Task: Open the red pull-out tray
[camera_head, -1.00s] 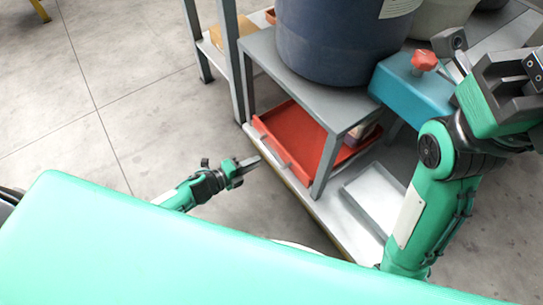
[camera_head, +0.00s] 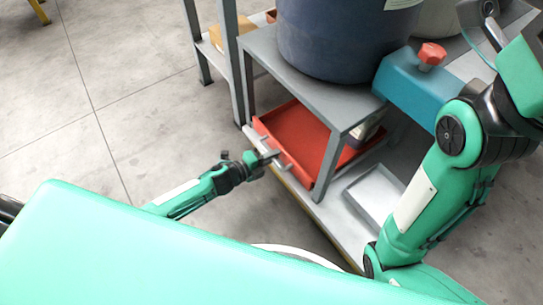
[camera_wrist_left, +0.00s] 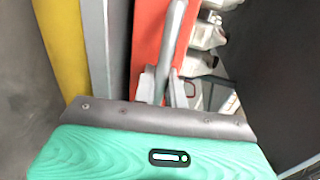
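The red pull-out tray (camera_head: 300,128) sits under the grey shelf (camera_head: 262,50), on the low base, with its grey handle on the front side facing my left arm. My left gripper (camera_head: 272,158) is at that handle. In the left wrist view the grey handle bar (camera_wrist_left: 174,45) runs between the two close-set fingers (camera_wrist_left: 162,88), in front of the red tray front (camera_wrist_left: 147,40). The fingers appear shut on the bar. Only part of my right gripper (camera_head: 472,12) shows at the top right edge, so its opening is unclear.
A dark blue bin (camera_head: 335,45) stands on the shelf. A teal block with a red knob (camera_head: 432,54) is at its right. A shallow light metal tray (camera_head: 375,195) lies right of the shelf leg. The floor (camera_head: 120,100) to the left is clear.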

